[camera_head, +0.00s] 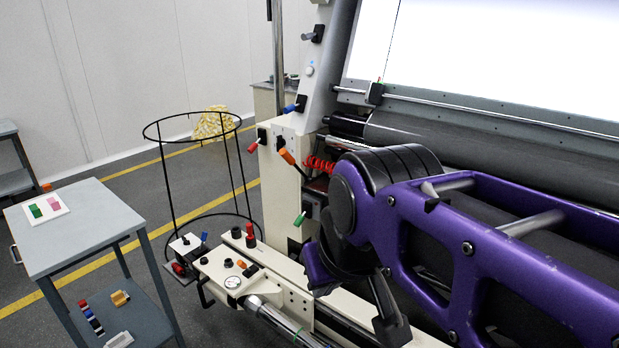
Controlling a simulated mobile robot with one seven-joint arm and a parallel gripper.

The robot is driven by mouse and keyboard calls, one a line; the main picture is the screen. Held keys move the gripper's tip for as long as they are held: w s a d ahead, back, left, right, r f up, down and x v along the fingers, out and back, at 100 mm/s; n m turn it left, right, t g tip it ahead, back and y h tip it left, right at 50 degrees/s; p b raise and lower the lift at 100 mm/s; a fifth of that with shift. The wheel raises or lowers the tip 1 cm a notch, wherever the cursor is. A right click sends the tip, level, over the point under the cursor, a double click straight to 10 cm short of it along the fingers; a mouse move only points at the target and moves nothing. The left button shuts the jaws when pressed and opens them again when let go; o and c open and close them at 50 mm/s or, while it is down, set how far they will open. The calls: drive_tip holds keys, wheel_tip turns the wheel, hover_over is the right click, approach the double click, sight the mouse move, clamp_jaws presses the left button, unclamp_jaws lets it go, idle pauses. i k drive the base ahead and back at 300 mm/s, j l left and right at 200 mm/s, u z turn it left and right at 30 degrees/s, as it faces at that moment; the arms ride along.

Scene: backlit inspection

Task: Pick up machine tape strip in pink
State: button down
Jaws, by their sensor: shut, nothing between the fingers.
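The pink tape strip (54,203) lies on a white card (45,218) on top of the small grey table at the left. A green strip (35,211) lies beside it on the same card. My purple arm comes in from the right. My gripper (391,326) points down in front of the machine, at the lower middle right, far from the strip. It is shut and empty, and its fingertips are dark and partly hard to make out.
The grey table (85,236) has a lower shelf with small coloured items (92,316) and a white block. A black wire hoop stand (165,200) and the cream machine (283,190) with levers stand between the table and my arm. Grey floor with yellow lines shows behind.

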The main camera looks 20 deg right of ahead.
sight(55, 205)
drive_tip(key=z, duration=1.85)
drive_tip(key=u, duration=2.95)
drive_tip(key=i, duration=0.75)
